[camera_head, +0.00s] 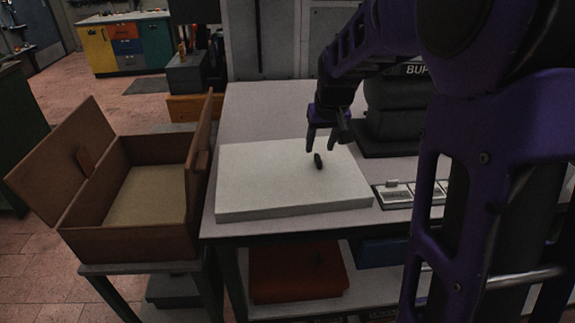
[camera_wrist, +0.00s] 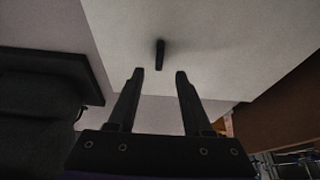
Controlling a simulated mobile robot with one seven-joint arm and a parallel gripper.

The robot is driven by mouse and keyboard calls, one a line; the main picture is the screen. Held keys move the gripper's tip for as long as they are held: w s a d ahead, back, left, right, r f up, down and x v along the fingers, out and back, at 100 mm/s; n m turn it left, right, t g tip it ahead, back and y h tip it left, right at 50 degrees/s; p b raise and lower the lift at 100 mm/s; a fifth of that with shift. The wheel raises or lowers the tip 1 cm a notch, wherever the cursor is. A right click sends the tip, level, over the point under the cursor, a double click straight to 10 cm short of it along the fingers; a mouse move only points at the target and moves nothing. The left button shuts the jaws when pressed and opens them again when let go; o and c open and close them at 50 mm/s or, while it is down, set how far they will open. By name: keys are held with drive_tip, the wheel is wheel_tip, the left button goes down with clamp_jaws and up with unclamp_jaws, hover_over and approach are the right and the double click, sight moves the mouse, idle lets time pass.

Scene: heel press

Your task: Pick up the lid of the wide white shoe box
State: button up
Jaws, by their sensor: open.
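The wide white shoe box (camera_head: 270,182) lies on the grey table, and its flat white top, the lid (camera_head: 265,170), faces up. A small dark handle (camera_head: 318,161) stands up from the lid, right of its middle. In the wrist view the lid (camera_wrist: 220,40) fills the upper part, with the handle (camera_wrist: 160,55) just beyond the fingertips and between their lines. My gripper (camera_head: 320,148) is open and empty above the lid, close to the handle; it also shows in the wrist view (camera_wrist: 160,72). I cannot tell the exact height of the fingertips above the lid.
An open brown box (camera_head: 130,235) stands on a stand left of the table. A dark machine (camera_head: 395,115) is behind and right of the white box. A small tray with white cards (camera_head: 395,195) lies to the right. The table (camera_head: 255,100) is bare behind the box.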

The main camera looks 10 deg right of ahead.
sight(318, 157)
drive_tip(key=x, duration=0.5)
drive_tip(key=shift+s+d, duration=0.1)
drive_tip(key=shift+s, duration=0.05)
clamp_jaws()
